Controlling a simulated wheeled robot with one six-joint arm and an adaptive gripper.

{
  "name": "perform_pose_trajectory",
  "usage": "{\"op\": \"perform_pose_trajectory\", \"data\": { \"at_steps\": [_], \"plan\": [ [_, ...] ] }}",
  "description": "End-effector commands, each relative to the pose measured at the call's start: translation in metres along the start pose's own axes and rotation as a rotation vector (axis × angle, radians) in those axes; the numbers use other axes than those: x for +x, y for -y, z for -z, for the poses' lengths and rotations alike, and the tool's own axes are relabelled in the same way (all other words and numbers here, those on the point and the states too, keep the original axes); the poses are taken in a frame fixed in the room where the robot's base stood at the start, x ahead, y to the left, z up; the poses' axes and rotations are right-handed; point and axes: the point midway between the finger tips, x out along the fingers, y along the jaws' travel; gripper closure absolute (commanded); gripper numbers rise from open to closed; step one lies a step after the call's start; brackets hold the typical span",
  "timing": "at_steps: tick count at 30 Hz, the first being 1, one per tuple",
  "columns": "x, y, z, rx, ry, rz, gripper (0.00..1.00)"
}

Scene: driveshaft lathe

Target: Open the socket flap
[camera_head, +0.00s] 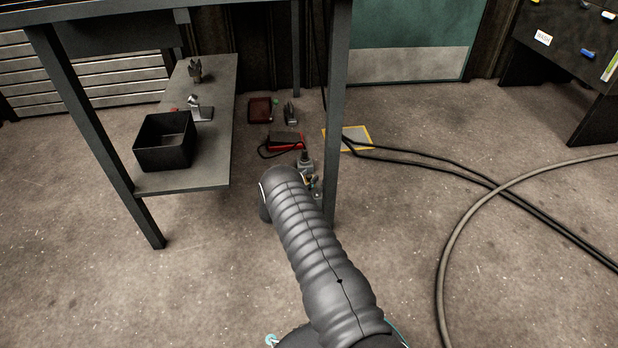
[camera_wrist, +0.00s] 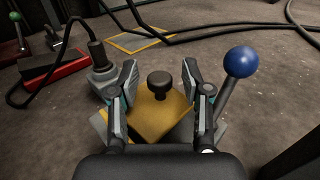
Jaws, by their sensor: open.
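The yellow-orange plate, which looks like the socket flap (camera_wrist: 158,118), lies just beyond my gripper in the wrist view. A black round knob (camera_wrist: 160,84) stands on it. My gripper (camera_wrist: 159,74) is open, with one finger on each side of the knob and a gap to each. I cannot tell whether the fingers touch the plate. A lever with a blue ball (camera_wrist: 241,62) rises right of the right finger. A grey plug-like fitting (camera_wrist: 103,75) with a black cable stands left of the left finger. In the head view my arm hides the flap and most of the gripper.
A red and black box (camera_head: 286,141) lies on the floor behind the fitting. A yellow-edged floor plate (camera_head: 371,146) and dark cables lie beyond. A table leg (camera_head: 338,110) stands close by my arm. A low shelf (camera_head: 207,180) holds a black bin (camera_head: 163,153).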

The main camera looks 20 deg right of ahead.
Motion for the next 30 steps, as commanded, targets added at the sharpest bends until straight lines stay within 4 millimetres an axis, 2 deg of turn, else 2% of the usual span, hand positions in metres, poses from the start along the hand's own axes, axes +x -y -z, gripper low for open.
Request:
{"op": "perform_pose_trajectory", "data": {
  "at_steps": [4,12,14,18,26,30],
  "plan": [
    [0.0073,0.0,-0.0004,0.001,0.001,0.001,0.52],
    [0.0083,0.0,-0.0005,0.001,0.0,0.0,0.52],
    [0.0082,0.0,-0.0005,0.001,0.0,0.0,0.64],
    [0.0081,0.0,-0.0004,0.001,0.0,0.0,0.99],
    [0.0075,0.0011,-0.0007,-0.002,0.002,0.001,1.0],
    [0.0023,0.009,-0.0024,-0.021,0.018,0.002,1.0]
  ]
}}
